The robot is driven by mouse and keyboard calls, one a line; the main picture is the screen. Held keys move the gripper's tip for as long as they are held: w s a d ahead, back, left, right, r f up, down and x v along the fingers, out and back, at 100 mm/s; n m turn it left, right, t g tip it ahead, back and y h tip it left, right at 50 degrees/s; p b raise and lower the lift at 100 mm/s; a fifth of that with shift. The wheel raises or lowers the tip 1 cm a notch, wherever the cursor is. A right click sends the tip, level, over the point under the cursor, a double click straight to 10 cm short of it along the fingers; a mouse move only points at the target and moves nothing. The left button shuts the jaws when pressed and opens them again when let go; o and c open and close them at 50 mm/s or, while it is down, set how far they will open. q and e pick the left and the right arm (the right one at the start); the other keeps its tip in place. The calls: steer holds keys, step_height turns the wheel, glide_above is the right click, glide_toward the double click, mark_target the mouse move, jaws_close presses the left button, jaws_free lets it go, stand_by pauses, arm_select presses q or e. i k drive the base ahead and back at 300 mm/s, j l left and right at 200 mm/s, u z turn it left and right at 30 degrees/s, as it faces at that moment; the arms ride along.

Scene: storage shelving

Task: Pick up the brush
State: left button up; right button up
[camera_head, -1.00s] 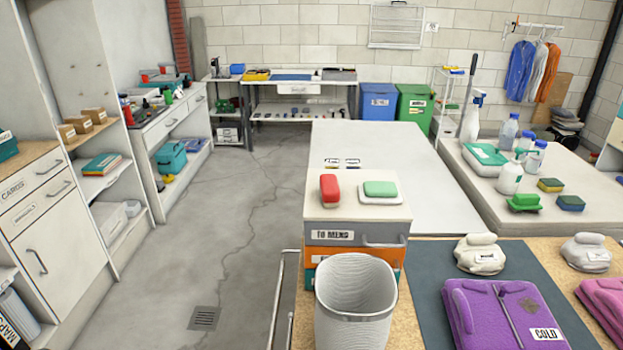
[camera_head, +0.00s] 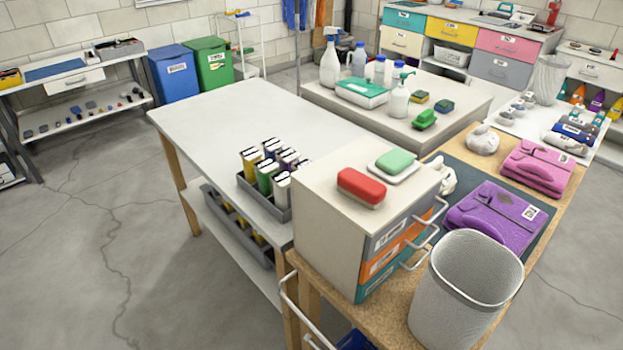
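A red block-shaped item (camera_head: 361,187) with a paler underside lies on top of a small drawer cabinet (camera_head: 320,215); it may be a brush. A green item (camera_head: 424,119) with a raised top lies on the pale table behind and also looks brush-like. I cannot tell for certain which is the brush. A green soap-like block (camera_head: 396,160) sits on a white dish (camera_head: 384,174) next to the red item. Neither of my grippers shows in the view.
Spray bottles (camera_head: 331,62) and sponges (camera_head: 444,106) stand on the back table.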

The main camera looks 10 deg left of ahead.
mark_target(368, 192)
steer(key=k+j+z, duration=0.15)
steer(key=j, duration=0.25)
steer(key=k+j+z, duration=0.1)
steer(key=j, duration=0.25)
steer(key=k+j+z, duration=0.3)
steer(key=k+j, duration=0.15)
steer(key=j, duration=0.25)
